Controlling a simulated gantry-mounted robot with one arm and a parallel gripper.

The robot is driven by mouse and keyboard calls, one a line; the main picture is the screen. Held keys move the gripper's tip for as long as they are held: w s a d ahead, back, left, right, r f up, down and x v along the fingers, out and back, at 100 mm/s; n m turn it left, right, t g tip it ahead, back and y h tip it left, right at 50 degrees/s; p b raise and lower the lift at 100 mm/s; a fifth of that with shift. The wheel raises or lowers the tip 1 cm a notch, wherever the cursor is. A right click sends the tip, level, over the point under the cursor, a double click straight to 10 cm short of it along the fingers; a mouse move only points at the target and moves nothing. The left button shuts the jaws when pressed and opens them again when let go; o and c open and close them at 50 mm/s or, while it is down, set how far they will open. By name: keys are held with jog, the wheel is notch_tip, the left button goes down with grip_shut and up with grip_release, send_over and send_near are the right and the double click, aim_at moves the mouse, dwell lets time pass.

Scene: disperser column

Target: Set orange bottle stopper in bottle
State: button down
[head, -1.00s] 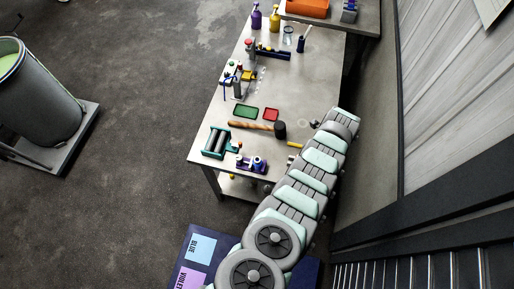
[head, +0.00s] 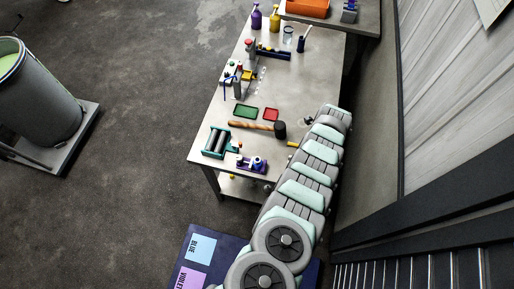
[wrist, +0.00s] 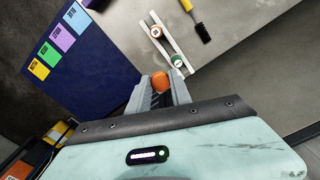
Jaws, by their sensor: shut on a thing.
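The orange stopper (wrist: 160,82) shows in the wrist view as a rounded orange piece between the fingertips of my gripper (wrist: 159,91). In the head view my gripper and the held stopper do not show.
In the wrist view a yellow-handled brush (wrist: 197,20) lies beyond the rails, and a dark blue mat (wrist: 95,75) with coloured labels lies at the left.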

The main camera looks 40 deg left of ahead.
jog(key=shift+s+a, duration=0.1)
jog(key=shift+a, duration=0.15)
jog(key=shift+a, duration=0.1)
jog(key=shift+a, duration=0.1)
jog(key=shift+s+a+f+m, duration=0.15)
jog(key=shift+s+a+m, duration=0.15)
jog(key=shift+a, duration=0.3)
jog(key=shift+a, duration=0.1)
jog(key=shift+s+a, duration=0.25)
jog(key=shift+a, duration=0.35)
